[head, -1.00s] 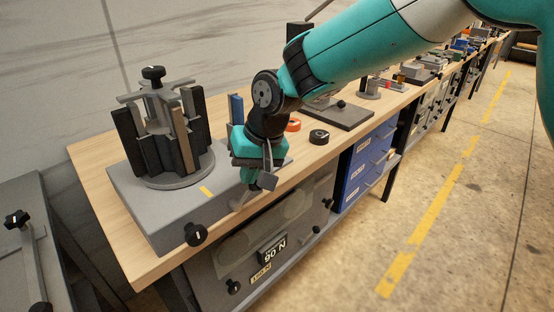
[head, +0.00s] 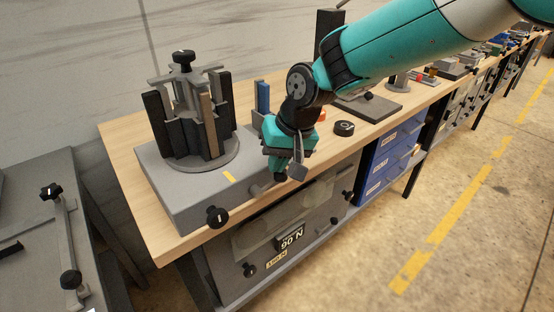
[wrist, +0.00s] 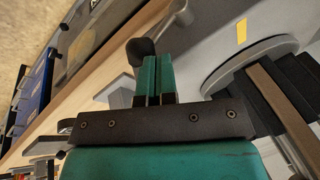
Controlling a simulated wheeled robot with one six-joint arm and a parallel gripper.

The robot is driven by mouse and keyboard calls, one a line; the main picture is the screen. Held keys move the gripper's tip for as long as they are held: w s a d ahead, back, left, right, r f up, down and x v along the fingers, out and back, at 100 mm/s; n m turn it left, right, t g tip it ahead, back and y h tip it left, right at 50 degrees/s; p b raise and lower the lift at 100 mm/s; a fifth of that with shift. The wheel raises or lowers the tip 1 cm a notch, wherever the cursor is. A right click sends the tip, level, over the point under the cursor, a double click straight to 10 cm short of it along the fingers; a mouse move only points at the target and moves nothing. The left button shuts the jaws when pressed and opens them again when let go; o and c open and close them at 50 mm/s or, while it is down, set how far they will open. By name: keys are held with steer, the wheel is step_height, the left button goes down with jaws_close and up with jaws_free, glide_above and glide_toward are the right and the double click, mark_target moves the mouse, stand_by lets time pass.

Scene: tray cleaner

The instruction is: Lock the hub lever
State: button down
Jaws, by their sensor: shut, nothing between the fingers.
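The tray cleaner has a grey base (head: 180,200) on the bench, with a round hub of upright dark trays (head: 195,120) and a black top knob (head: 183,58). At the base's right end a grey lever (head: 258,190) shows beside my gripper (head: 281,172), which partly hides it. In the wrist view, the lever's grey pivot (wrist: 181,12) and black knob (wrist: 140,49) are just beyond my gripper (wrist: 157,60). Its teal fingers are together, with nothing between them. The knob is right at the left fingertip; I cannot tell whether they touch.
Another black knob (head: 217,217) sticks out of the base's front. A black roll (head: 344,128) and a blue upright piece (head: 263,97) are on the bench. Blue drawers (head: 388,160) and a panel marked 90 N (head: 291,237) are below. Floor at right is clear.

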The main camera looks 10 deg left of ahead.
steer(key=shift+r, duration=0.1)
steer(key=r+p, duration=0.1)
steer(key=a+r+p, duration=0.1)
steer(key=s+a+r+p, duration=0.1)
steer(key=r, duration=0.1)
steer(key=shift+r, duration=0.1)
steer(key=w+d+r+b, duration=0.1)
steer(key=d+r, duration=0.4)
steer(key=r, duration=0.2)
steer(key=shift+r, duration=0.25)
